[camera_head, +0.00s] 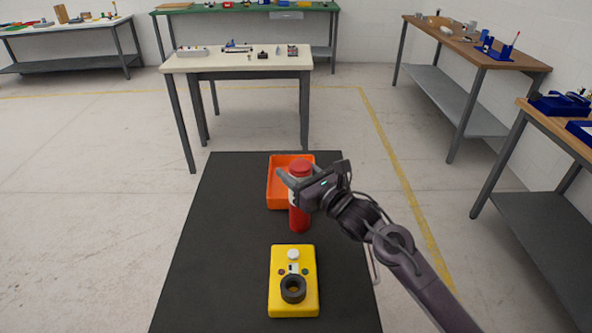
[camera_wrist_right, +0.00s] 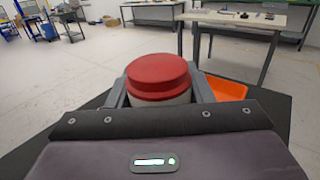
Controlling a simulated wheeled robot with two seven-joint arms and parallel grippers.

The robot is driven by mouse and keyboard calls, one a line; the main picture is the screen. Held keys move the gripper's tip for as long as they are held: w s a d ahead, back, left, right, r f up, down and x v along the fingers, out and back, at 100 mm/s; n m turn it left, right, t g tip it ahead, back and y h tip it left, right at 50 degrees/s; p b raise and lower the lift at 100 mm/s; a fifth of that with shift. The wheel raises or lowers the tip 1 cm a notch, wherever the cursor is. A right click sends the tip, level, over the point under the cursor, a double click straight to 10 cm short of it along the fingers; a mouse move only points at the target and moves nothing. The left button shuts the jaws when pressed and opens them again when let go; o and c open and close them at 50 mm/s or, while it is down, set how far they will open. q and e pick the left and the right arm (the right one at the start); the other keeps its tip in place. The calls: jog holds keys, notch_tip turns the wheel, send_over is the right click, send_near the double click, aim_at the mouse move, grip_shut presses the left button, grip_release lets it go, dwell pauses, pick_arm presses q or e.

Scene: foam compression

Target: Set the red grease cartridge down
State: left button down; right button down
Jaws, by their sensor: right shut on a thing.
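The red grease cartridge (camera_head: 300,217) is an upright red cylinder with a red cap and a pale band, over the dark table (camera_head: 226,230). My right gripper (camera_head: 292,182) is shut around its upper part from the right. The right wrist view shows the cartridge's red cap (camera_wrist_right: 158,77) between the two fingers (camera_wrist_right: 160,98). Its lower end is in front of the orange tray (camera_head: 271,194); I cannot tell whether it touches the table. My left gripper is not in view.
A yellow block (camera_head: 279,290) with a black ring (camera_head: 293,296) and small knobs lies nearer on the dark table. The table's left side is clear. A white-topped table (camera_head: 237,65) with small parts stands beyond, and benches line the walls.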

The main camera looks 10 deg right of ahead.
jog(key=c, duration=1.1)
grip_release()
jog(key=shift+f, duration=0.15)
jog(key=o, duration=0.4)
jog(key=shift+r, duration=0.3)
jog(key=b+v, duration=0.3)
jog(key=v, duration=0.9)
jog(key=shift+f+b, duration=0.1)
jog(key=shift+b, duration=0.25)
